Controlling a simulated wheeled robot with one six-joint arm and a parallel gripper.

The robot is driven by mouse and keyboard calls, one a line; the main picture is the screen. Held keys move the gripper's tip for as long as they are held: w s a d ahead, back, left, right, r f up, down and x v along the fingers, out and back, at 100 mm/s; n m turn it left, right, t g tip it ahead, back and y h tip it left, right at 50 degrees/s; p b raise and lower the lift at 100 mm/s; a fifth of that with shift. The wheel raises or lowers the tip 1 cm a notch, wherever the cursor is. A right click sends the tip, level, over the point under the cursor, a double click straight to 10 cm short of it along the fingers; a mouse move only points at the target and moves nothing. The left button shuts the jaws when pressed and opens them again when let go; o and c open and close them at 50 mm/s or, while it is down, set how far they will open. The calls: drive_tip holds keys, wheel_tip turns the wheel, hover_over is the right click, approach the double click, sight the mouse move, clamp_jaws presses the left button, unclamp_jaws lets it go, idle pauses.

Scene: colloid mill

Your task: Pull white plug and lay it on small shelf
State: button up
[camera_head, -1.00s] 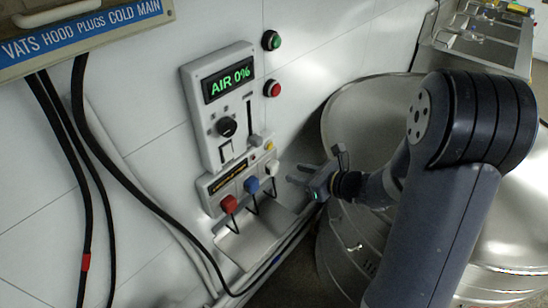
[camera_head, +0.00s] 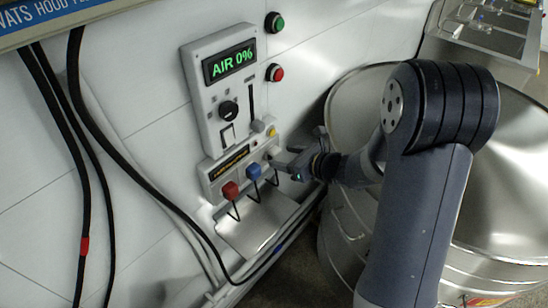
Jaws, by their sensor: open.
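The white plug (camera_head: 273,152) sits in the socket strip (camera_head: 217,176) on the wall, at the right end of the row, right of the blue plug (camera_head: 254,170) and the red plug (camera_head: 231,190). My gripper (camera_head: 278,162) is open, with its fingers at the white plug and partly covering it. I cannot tell whether the fingers touch it. The small shelf (camera_head: 255,226) juts from the wall below the plugs and looks bare, apart from the dark cords hanging from the plugs in front of it.
A control panel (camera_head: 207,103) reading "AIR 0%" is above the socket strip, with green (camera_head: 274,22) and red (camera_head: 275,73) buttons beside it. A large steel vat (camera_head: 345,100) stands close on the right, behind my arm. Black cables (camera_head: 112,150) hang along the left wall.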

drive_tip(key=shift+b+x, duration=0.55)
drive_tip(key=shift+x, duration=0.9)
drive_tip(key=shift+b, duration=0.45)
clamp_jaws()
idle(0.8)
drive_tip(key=shift+s+d, duration=0.1)
drive_tip(key=shift+d, duration=0.05)
drive_tip(key=shift+s+d+b, duration=0.15)
drive_tip(key=shift+s+d, duration=0.75)
drive_tip(key=shift+d, duration=0.25)
drive_tip(key=shift+s+d+b, duration=0.15)
drive_tip(key=shift+s+d, duration=0.7)
drive_tip(key=shift+d, duration=0.25)
